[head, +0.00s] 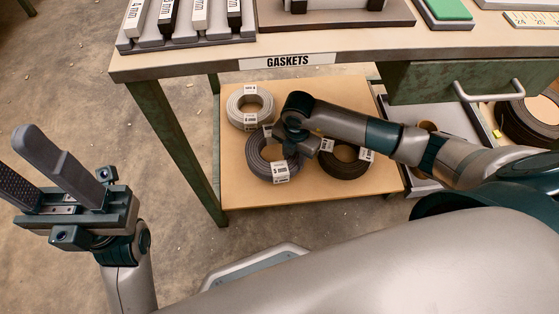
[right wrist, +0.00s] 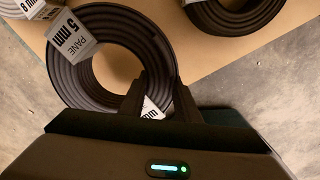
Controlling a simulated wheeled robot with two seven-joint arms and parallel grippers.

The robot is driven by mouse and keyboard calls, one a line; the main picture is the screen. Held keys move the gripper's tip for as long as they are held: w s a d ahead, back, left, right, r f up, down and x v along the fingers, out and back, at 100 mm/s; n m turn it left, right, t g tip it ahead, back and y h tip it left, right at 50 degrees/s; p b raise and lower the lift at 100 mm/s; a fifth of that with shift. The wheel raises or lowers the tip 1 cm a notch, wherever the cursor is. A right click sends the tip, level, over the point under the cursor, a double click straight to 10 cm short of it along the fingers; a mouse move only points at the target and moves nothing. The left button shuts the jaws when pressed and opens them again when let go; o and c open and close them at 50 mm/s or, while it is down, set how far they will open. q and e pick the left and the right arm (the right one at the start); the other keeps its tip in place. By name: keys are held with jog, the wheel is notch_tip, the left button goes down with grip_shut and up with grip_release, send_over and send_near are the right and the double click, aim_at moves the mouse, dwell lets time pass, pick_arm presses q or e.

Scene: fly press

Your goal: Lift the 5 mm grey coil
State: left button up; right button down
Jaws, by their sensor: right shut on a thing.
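The 5 mm coil (head: 255,161) is a dark grey ring with white labels, below the table's top at the lower shelf. In the right wrist view the coil (right wrist: 78,83) shows its "5 mm" label. My right gripper (head: 301,146) is over the coil's right side in the head view. In the right wrist view the right gripper (right wrist: 152,84) is shut on the coil's near rim, with a white label beside the fingers. I cannot tell whether the coil touches the shelf. My left gripper (head: 15,152) is open and empty at far left, away from the table.
On the shelf (head: 235,188) are a light grey coil (head: 234,108) at the back left and a dark coil (head: 342,172) close by on the right. The table top (head: 190,61) with its "GASKETS" sign (head: 288,61) overhangs the shelf. A table leg (head: 180,150) stands at left. Floor in front is clear.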

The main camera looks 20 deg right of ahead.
jog(key=shift+s+d+r+p, duration=0.25)
jog(key=shift+d+r, duration=0.25)
jog(key=shift+d, duration=0.25)
jog(key=shift+s+d+r+p, duration=0.15)
jog(key=shift+s+d+r, duration=0.1)
jog(key=shift+d+r, duration=0.4)
jog(key=shift+s+d+r+p, duration=0.25)
jog(key=shift+d+r, duration=0.1)
jog(key=shift+d, duration=0.5)
